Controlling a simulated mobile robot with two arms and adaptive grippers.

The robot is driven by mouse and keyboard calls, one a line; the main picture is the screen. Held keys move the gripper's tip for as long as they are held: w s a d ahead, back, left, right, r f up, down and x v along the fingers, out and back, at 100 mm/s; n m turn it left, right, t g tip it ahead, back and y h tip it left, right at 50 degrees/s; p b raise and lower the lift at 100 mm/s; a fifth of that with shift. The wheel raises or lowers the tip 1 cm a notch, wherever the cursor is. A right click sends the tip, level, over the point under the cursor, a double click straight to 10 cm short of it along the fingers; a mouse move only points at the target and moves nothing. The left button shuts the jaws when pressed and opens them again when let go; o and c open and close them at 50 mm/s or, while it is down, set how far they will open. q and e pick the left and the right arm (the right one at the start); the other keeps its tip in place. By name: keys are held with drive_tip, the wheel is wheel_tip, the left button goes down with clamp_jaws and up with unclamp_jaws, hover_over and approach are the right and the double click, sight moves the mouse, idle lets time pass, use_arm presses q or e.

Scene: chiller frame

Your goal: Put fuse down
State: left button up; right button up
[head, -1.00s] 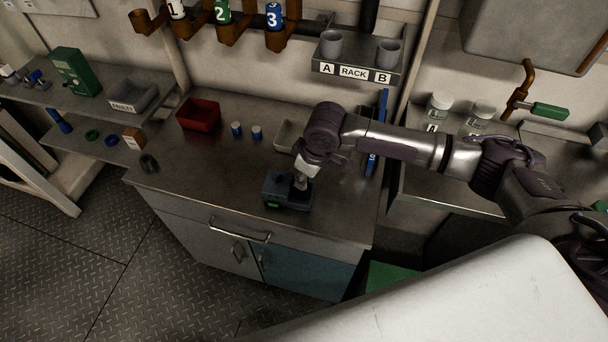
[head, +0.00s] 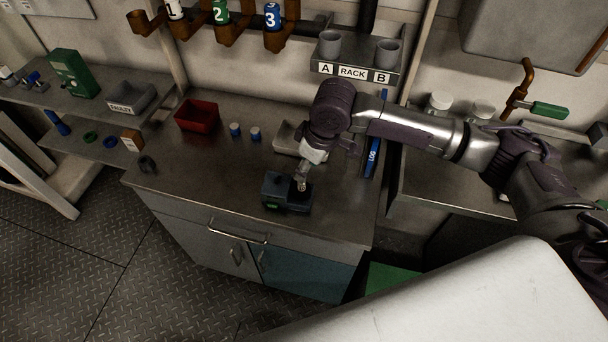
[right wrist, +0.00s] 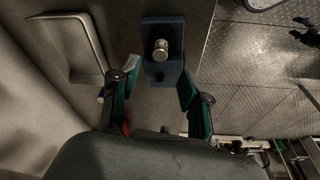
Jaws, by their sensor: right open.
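The fuse (right wrist: 160,50) is a small metal cylinder that stands in the dark blue-grey block device (right wrist: 162,28). In the head view the fuse (head: 302,187) shows at the right part of the device (head: 277,190), which has a green patch on its front and sits near the counter's front edge. My right gripper (head: 305,173) is just above the fuse. In the right wrist view its fingers (right wrist: 159,80) are spread apart with nothing between their tips, and the fuse is apart from them. My left gripper is not in view.
A red bin (head: 197,116), two small blue-and-white cylinders (head: 236,130) and a grey tray (head: 287,139) stand farther back on the counter (head: 200,170). A tray labelled FAULTY (head: 130,100) is on the left shelf. The counter left of the device is clear.

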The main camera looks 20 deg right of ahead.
drive_tip(key=a+v, duration=0.1)
drive_tip(key=v, duration=0.5)
drive_tip(key=shift+d, duration=0.5)
